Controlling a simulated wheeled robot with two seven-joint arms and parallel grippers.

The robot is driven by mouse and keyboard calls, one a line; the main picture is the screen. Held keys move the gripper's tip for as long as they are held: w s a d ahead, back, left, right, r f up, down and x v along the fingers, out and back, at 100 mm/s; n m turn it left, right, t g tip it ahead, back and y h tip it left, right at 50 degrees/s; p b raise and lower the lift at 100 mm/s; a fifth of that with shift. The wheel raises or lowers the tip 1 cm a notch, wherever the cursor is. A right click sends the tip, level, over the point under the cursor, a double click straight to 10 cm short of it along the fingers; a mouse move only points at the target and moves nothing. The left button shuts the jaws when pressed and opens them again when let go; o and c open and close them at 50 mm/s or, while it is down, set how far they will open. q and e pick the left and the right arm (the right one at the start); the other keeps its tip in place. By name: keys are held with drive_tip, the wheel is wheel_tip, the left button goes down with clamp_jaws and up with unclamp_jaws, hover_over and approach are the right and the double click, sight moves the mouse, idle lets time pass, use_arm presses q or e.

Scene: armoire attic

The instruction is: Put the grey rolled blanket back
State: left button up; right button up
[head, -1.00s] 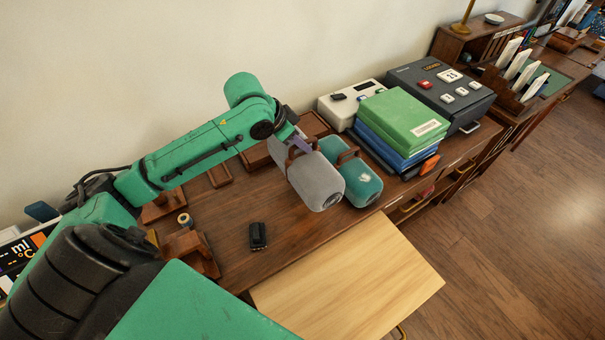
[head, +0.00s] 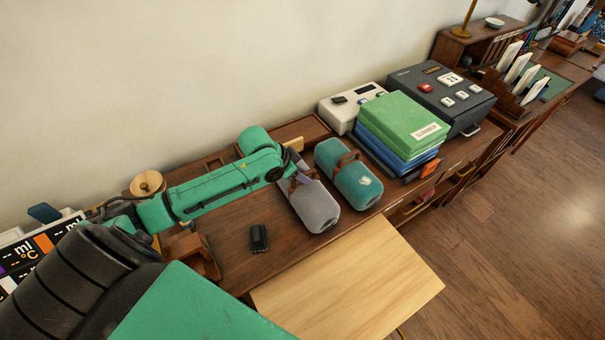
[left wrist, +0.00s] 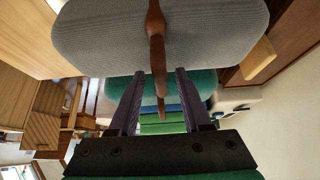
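The grey rolled blanket (head: 318,208) lies on the wooden desk, left of the teal rolled blanket (head: 350,180), with a narrow gap between them. It has a brown strap with a handle. My left gripper (head: 301,177) is at that handle. In the left wrist view, the two fingers of my left gripper (left wrist: 158,85) stand apart, with the brown handle (left wrist: 157,50) between them and space on both sides. The grey blanket (left wrist: 95,45) fills the top of that view, with the teal blanket (left wrist: 118,90) behind. My right gripper is not in view.
Green and blue boxes (head: 402,122) are stacked right of the teal blanket, by a dark machine (head: 440,95) and a white device (head: 350,106). A small black object (head: 259,238) lies left of the grey blanket. A pale wooden board (head: 350,280) extends in front of the desk.

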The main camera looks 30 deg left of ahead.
use_arm(q)
drive_tip(key=shift+r, duration=0.1)
drive_tip(key=p+v, duration=0.1)
drive_tip(key=v, duration=1.1)
drive_tip(key=shift+w, duration=0.1)
